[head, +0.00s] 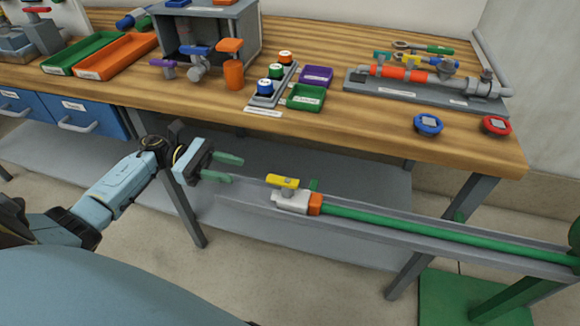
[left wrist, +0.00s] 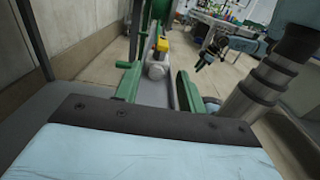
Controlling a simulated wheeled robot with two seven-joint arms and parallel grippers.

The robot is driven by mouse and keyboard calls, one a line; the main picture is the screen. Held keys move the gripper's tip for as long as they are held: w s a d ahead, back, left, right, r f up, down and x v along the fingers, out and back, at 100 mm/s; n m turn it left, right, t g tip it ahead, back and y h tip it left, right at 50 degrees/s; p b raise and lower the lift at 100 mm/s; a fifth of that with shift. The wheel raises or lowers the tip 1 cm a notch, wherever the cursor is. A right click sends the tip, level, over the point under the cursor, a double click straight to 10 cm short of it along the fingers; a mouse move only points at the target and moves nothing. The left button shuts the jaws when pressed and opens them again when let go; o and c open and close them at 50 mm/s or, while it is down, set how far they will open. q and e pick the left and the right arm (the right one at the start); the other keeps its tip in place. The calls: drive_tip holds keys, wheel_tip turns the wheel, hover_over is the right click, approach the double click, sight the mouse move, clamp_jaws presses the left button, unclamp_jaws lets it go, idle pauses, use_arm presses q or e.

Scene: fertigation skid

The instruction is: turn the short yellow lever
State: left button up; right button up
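A short yellow lever (head: 284,182) sits on top of a white valve body (head: 291,202) with an orange collar, at the left end of a green pipe (head: 420,230). In the head view it lies roughly along the pipe. My left gripper (head: 229,169) is open and empty, to the left of the lever and apart from it. In the left wrist view the lever (left wrist: 162,45) shows ahead, between and beyond the open green fingers (left wrist: 157,88).
The pipe runs in a grey channel (head: 400,236) in front of the wooden bench (head: 330,130). A grey lower shelf (head: 310,165) lies behind it. The bench holds several buttons, trays and a pipe assembly (head: 420,80). There is clear space between gripper and lever.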

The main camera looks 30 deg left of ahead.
sight(267, 179)
use_arm(q)
drive_tip(key=p+x, duration=0.1)
drive_tip(key=x, duration=1.2)
drive_tip(key=shift+s, duration=0.15)
use_arm(e)
drive_tip(key=f, duration=0.1)
drive_tip(key=d+f, duration=0.1)
drive_tip(key=shift+s+d+f, duration=0.1)
drive_tip(key=shift+s+f, duration=0.2)
drive_tip(key=shift+s, duration=0.1)
use_arm(q)
drive_tip(key=c, duration=0.9)
drive_tip(key=shift+o, duration=0.2)
